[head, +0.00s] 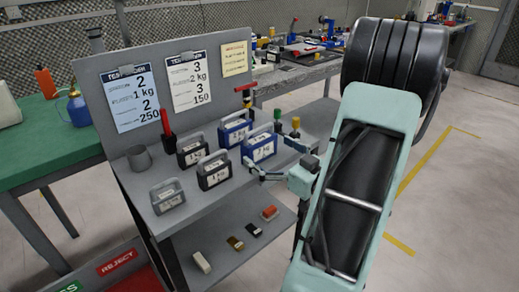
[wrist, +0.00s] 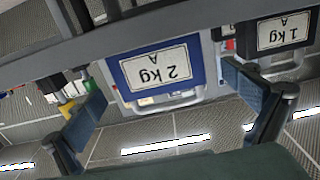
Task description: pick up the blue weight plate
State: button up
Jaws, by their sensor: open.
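The blue weight plate (head: 259,147) stands upright on the grey bench, at the right of a group of weights with handles. In the wrist view the blue weight plate (wrist: 158,68) appears upside down with a white label reading "2 kg A". My gripper (head: 268,153) is open in front of it, with one finger towards each side. In the wrist view my gripper (wrist: 165,103) has its fingers left and right of the plate, with gaps visible. I cannot tell how far the fingertips are from it in depth.
Other weights stand close by: a dark blue one (head: 235,130), a black one (head: 192,151) and a grey one (head: 167,197). A black "1 kg" weight (wrist: 283,32) is right of the plate in the wrist view.

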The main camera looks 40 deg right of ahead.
aim_at(264, 146)
jog(key=w, duration=0.3)
jog(key=shift+w+a, duration=0.1)
jog(key=shift+w, duration=0.2)
jog(key=c, duration=2)
jog(key=shift+r, duration=0.2)
jog(key=shift+c, duration=0.9)
jog(key=shift+w+r, duration=0.1)
